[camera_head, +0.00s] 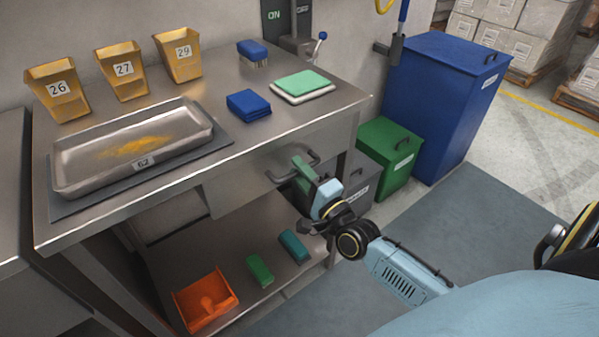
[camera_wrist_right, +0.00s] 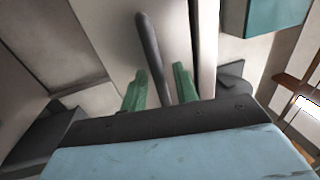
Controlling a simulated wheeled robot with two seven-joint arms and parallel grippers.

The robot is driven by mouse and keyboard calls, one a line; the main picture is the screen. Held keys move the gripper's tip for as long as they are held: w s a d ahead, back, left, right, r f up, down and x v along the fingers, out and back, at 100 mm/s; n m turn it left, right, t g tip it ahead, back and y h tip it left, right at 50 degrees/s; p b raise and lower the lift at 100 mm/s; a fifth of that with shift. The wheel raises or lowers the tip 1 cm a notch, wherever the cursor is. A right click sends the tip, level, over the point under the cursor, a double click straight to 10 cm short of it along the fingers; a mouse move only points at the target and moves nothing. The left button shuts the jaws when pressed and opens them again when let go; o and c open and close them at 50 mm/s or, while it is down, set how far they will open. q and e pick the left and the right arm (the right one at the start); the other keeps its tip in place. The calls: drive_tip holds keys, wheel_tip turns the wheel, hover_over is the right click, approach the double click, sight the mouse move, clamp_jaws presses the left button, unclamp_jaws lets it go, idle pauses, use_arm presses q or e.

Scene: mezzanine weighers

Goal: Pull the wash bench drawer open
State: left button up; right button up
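The wash bench (camera_head: 232,153) is a steel table with a grey drawer front (camera_head: 243,192) under its top at the right. The drawer looks shut, its front close under the bench edge. A dark bar handle (camera_head: 285,177) stands out from it. My right gripper (camera_head: 302,172) is at this handle, with its green fingers pointing at the drawer front. In the right wrist view the handle bar (camera_wrist_right: 152,55) passes between the two green fingers (camera_wrist_right: 158,88). Narrow gaps show on both sides, so the fingers are open around it. My left gripper is not in view.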

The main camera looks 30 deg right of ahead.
drive_tip(key=shift+w, duration=0.2)
clamp_jaws()
idle(0.3)
